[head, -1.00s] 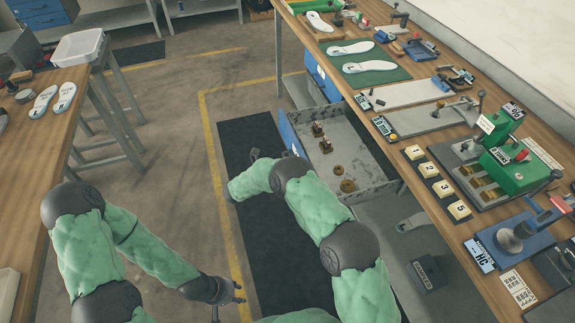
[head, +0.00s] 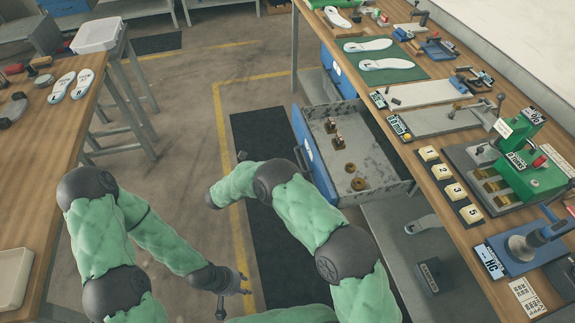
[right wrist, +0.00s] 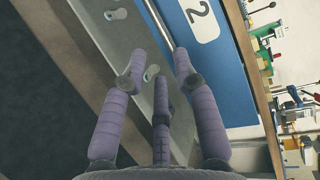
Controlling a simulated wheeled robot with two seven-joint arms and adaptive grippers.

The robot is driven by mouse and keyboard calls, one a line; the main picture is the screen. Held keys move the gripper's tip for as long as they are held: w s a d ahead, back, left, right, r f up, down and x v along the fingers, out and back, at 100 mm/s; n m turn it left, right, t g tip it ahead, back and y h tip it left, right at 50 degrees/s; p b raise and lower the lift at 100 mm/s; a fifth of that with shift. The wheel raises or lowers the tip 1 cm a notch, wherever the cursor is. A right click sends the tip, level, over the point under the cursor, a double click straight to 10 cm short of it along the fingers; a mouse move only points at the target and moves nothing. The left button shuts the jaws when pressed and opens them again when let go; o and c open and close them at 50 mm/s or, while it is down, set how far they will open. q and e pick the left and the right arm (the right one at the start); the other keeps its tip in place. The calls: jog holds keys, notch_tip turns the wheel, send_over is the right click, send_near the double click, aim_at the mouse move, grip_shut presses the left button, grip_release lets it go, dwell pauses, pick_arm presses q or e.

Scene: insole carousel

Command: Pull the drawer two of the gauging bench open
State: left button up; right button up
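Drawer two (head: 312,160) of the gauging bench stands pulled out in the head view, its inside showing. In the right wrist view its blue front (right wrist: 225,70) carries a white label with a 2, and a silver handle bar (right wrist: 163,32) runs along it. My right gripper (right wrist: 158,68) has its purple fingers spread, with the tips close to the bar; I cannot tell whether they touch it. In the head view that gripper is mostly hidden behind my right forearm. My left gripper (head: 233,298) is open and empty, low over the floor, away from the bench.
Brass and small metal parts (head: 352,172) lie in the drawer. The bench top (head: 415,165) holds fixtures, insoles and numbered blocks. A grey lower shelf (head: 390,235) is under the drawer. Another wooden table (head: 50,130) stands at left. A dark mat (head: 265,135) covers clear floor between them.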

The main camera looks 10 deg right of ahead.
jog(key=shift+v, duration=1)
